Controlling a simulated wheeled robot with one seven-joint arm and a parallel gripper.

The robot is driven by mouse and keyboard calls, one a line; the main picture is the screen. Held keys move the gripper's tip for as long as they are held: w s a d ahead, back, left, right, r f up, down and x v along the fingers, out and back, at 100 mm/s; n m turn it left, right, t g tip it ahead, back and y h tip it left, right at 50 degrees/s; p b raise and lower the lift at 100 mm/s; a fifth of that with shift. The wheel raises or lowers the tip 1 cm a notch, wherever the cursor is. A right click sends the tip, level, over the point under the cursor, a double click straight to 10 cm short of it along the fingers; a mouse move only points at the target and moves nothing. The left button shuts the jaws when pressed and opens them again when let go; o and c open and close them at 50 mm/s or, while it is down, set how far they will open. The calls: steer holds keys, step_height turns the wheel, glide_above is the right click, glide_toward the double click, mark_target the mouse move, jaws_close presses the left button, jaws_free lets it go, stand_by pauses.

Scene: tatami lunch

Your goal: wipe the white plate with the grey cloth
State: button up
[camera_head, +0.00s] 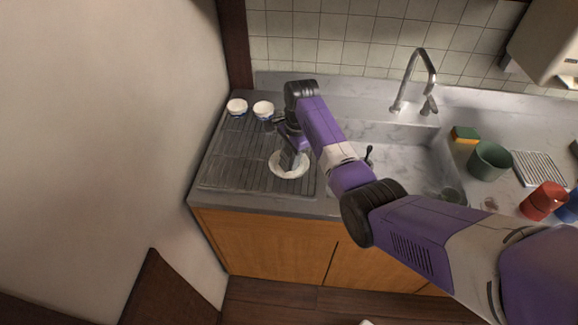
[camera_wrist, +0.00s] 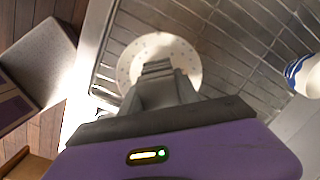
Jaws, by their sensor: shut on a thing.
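The white plate (camera_head: 280,172) lies on the dark ribbed drainboard left of the sink. In the wrist view the plate (camera_wrist: 128,62) shows beyond my fingers, with small specks on its face. My gripper (camera_head: 291,161) points down over the plate, with its tips at or just above the surface; I cannot tell if they touch it. In the wrist view my gripper (camera_wrist: 158,70) is shut, with grey material at its tips. This is likely the grey cloth, but it blends with the grey fingers, which hide part of the plate.
Two white-and-blue cups (camera_head: 237,107) (camera_head: 263,110) stand at the drainboard's back left. The sink basin (camera_head: 405,165) and faucet (camera_head: 415,75) are to the right. Farther right are a sponge (camera_head: 466,134), a green cup (camera_head: 489,160), a red cup (camera_head: 543,201) and a blue cup (camera_head: 569,207).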

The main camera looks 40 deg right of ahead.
steer(key=n, duration=0.4)
steer(key=shift+w+d, duration=0.1)
steer(key=shift+w, duration=0.05)
steer(key=n+b, duration=0.1)
steer(key=n, duration=0.3)
steer(key=shift+w+r+g+y, duration=0.1)
steer(key=shift+w+g+y, duration=0.05)
steer(key=shift+g+y, duration=0.2)
steer(key=shift+r+m+p, duration=0.15)
steer(key=shift+m+p, duration=0.35)
steer(key=shift+p, duration=0.15)
steer(key=shift+f+m, duration=0.2)
steer(key=shift+m, duration=0.4)
steer(key=m, duration=0.4)
steer(key=shift+a, duration=0.25)
steer(key=m+t+h, duration=0.1)
steer(key=m, duration=0.3)
steer(key=shift+a, duration=0.1)
steer(key=m, duration=0.3)
steer(key=shift+m+h, duration=0.25)
steer(key=shift+m, duration=0.05)
